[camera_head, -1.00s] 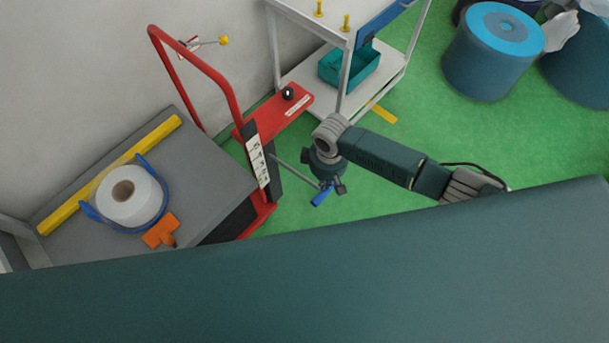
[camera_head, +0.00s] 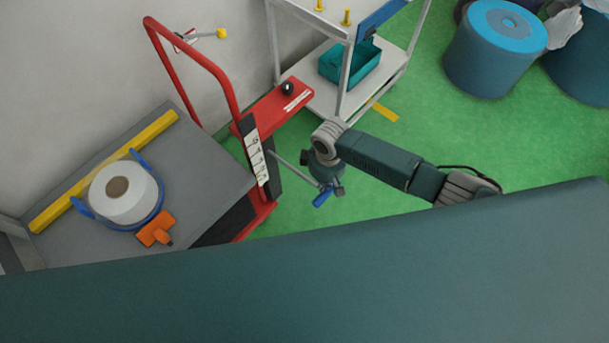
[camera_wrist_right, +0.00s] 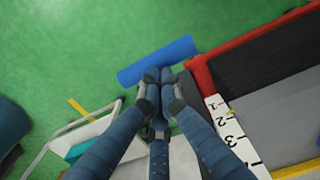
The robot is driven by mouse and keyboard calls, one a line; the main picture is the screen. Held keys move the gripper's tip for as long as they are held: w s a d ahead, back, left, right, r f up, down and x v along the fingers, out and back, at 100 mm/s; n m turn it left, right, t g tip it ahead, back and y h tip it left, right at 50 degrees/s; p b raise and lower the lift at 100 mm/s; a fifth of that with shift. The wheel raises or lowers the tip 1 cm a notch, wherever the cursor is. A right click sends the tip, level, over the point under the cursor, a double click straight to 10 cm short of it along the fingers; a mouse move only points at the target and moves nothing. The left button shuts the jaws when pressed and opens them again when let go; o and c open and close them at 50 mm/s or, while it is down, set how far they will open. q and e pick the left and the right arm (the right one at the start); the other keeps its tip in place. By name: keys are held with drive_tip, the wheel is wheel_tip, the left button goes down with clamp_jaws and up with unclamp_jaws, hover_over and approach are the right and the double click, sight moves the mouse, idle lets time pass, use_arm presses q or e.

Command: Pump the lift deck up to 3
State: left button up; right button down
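The lift's grey deck (camera_head: 205,165) carries a white roll in a blue holder. A white number scale (camera_head: 256,160) is on its red frame. The pump lever (camera_head: 290,168) ends in a blue grip (camera_head: 323,199). My right gripper (camera_head: 325,185) is at this grip. In the wrist view its fingers (camera_wrist_right: 160,78) are together and overlap the near edge of the blue grip (camera_wrist_right: 157,60); they do not wrap around it. My left gripper is not in view.
A red push handle (camera_head: 195,65) rises beside the wall. An orange piece (camera_head: 156,229) and a yellow bar (camera_head: 105,170) are on the deck. A white cart (camera_head: 350,85) with a teal bin (camera_head: 350,62) stands behind. Large blue rolls (camera_head: 490,55) are at upper right.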

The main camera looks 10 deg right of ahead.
wheel_tip(320, 180, down, 11)
drive_tip(key=b, duration=0.8)
drive_tip(key=shift+w+a+r, duration=0.15)
drive_tip(key=shift+w, duration=0.05)
drive_tip(key=shift+r, duration=0.1)
idle(0.4)
drive_tip(key=r+p, duration=0.9)
drive_tip(key=p, duration=0.1)
drive_tip(key=r+p, duration=0.5)
drive_tip(key=shift+s+d+r+p, duration=0.25)
drive_tip(key=shift+s+r+p, duration=0.1)
drive_tip(key=shift+f, duration=0.2)
wheel_tip(320, 180, down, 14)
drive_tip(key=b, duration=1.3)
drive_tip(key=shift+w+a+f, duration=0.25)
drive_tip(key=shift+w, duration=0.1)
